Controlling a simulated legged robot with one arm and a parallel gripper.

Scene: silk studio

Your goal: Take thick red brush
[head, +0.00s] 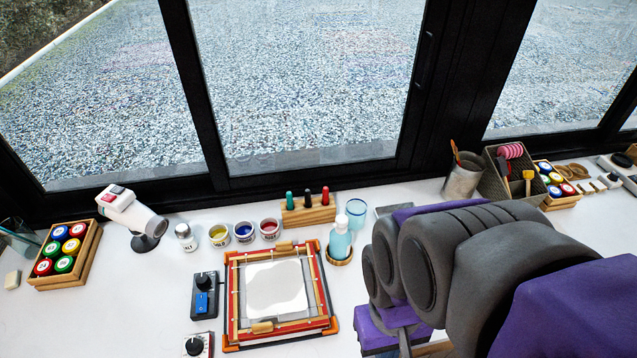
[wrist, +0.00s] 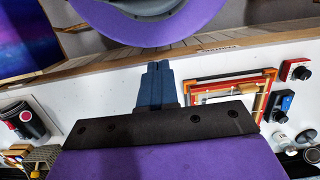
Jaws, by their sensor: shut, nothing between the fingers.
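A wooden block (head: 308,213) on the white table, in the head view, holds a green, a dark and a red-topped upright tool; the red one (head: 325,196) is at its right end. I cannot tell whether it is a brush. A thin orange-red handle (head: 455,151) leans out of a grey can (head: 463,177) farther right; its lower end is hidden. My gripper (wrist: 156,68) shows in the wrist view with its blue fingers shut and empty, apart from both. In the head view my arm hides the fingers.
A red and wooden frame (head: 231,300) with white fabric lies at the front. Paint jars (head: 244,233) and a bottle (head: 340,240) on a round coaster stand near the block. A hair dryer (head: 130,212) and a crate of coloured lids (head: 88,258) stand left. Dark-framed windows line the back.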

